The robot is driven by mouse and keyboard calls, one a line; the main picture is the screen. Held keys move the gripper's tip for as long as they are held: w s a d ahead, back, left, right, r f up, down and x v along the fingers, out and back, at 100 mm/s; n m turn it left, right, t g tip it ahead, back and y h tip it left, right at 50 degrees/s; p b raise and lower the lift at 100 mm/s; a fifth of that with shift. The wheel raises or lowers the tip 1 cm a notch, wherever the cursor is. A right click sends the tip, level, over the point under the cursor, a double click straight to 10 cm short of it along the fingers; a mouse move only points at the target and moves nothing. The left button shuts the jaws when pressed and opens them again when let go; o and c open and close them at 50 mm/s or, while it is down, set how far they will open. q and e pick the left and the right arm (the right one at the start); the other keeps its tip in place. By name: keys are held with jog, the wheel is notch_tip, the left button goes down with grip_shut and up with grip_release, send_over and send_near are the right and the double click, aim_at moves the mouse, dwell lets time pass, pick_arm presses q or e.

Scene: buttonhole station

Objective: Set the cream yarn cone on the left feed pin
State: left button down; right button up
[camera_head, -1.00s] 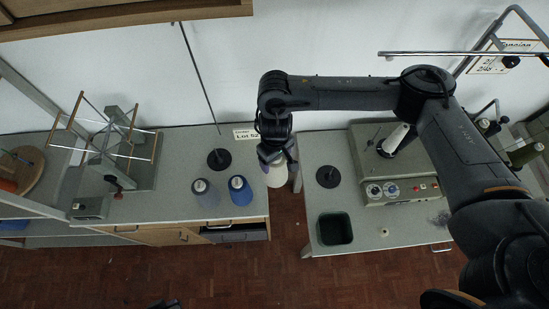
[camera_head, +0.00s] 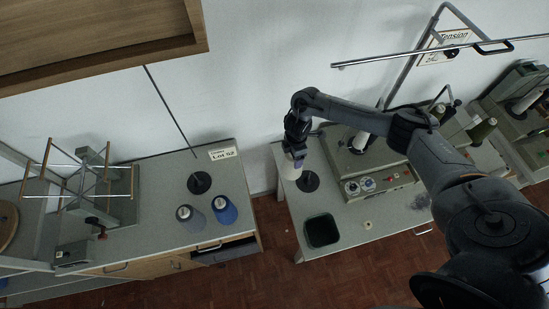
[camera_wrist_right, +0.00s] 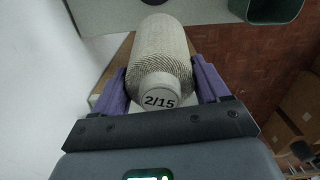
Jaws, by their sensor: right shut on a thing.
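The cream yarn cone (camera_head: 288,166) is held by my right gripper (camera_head: 294,150), at the left end of the right bench in the head view. In the right wrist view the cone (camera_wrist_right: 162,52) sits between the purple fingers of the right gripper (camera_wrist_right: 160,88), its end marked 2/15 toward the camera. A black disc with a pin (camera_head: 308,182) is just right of the cone in the head view. Another black disc with a pin (camera_head: 199,183) stands on the left bench. I cannot tell which is the left feed pin. My left gripper is not in view.
The left bench (camera_head: 150,205) holds a grey cone (camera_head: 189,216), a blue cone (camera_head: 224,210) and a wire winder (camera_head: 85,180). A dark green bin (camera_head: 321,231) and a control box (camera_head: 372,185) are on the right bench. A floor gap separates the benches.

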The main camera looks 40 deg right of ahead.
jog(key=s+d+f+n, duration=0.3)
jog(key=s+d, duration=0.1)
jog(key=d, duration=0.5)
notch_tip(320, 180, down, 11)
jog(key=b, duration=0.8)
jog(key=shift+s+a+r+b, duration=0.1)
jog(key=shift+a+b, duration=0.05)
jog(key=shift+b, duration=0.15)
jog(key=shift+f+b, duration=0.85)
jog(key=shift+f, duration=0.4)
jog(key=shift+f+b, duration=0.2)
jog(key=shift+b, duration=0.1)
jog(key=shift+f, duration=0.35)
jog(key=o, duration=1.6)
jog(key=shift+c, duration=0.2)
